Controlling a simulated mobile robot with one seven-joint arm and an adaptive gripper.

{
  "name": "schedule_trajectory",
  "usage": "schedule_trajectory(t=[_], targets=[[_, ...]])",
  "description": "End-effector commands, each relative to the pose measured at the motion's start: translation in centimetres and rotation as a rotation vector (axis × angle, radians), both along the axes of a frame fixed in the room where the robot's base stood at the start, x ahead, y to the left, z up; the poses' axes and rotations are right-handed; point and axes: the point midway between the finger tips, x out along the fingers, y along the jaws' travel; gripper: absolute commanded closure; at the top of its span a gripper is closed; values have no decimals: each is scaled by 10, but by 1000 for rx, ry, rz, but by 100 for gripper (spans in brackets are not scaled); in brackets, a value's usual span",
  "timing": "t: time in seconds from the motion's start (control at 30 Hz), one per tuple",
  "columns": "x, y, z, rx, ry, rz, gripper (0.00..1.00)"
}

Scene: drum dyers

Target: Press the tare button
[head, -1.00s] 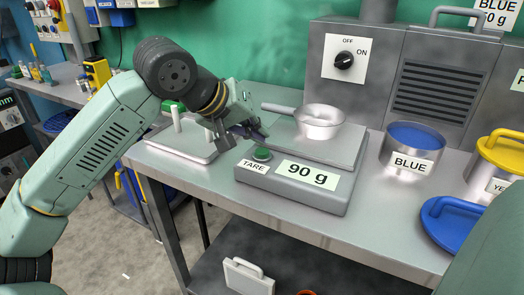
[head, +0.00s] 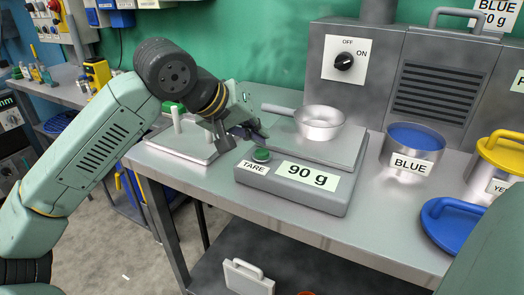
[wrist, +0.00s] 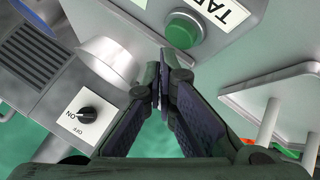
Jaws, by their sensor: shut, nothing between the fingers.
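The grey scale (head: 290,187) stands on the metal bench and its display reads 90 g. Its green tare button (head: 262,154) sits at the scale's front left corner, beside the TARE label (head: 254,167). In the wrist view the green button (wrist: 183,30) shows just beyond the fingertips, next to part of the TARE label (wrist: 222,12). My gripper (head: 258,133) is shut and empty. It is just behind and above the button, apart from it as far as I can see. A metal pan (head: 319,123) with a handle rests on the scale plate.
A pale stand with an upright post (head: 185,146) is left of the scale. A drum labelled BLUE (head: 413,150) stands to the right, with a blue lid (head: 455,222) and a yellow-lidded drum (head: 500,155) beyond. A grey heater with a knob (head: 344,60) stands behind.

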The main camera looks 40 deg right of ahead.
Motion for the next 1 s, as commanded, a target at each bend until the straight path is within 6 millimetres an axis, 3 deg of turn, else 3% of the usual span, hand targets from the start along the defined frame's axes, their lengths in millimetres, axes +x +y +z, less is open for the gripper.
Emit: schedule_trajectory(t=[1.0], targets=[[0,0,-12,0,0,0,100]])
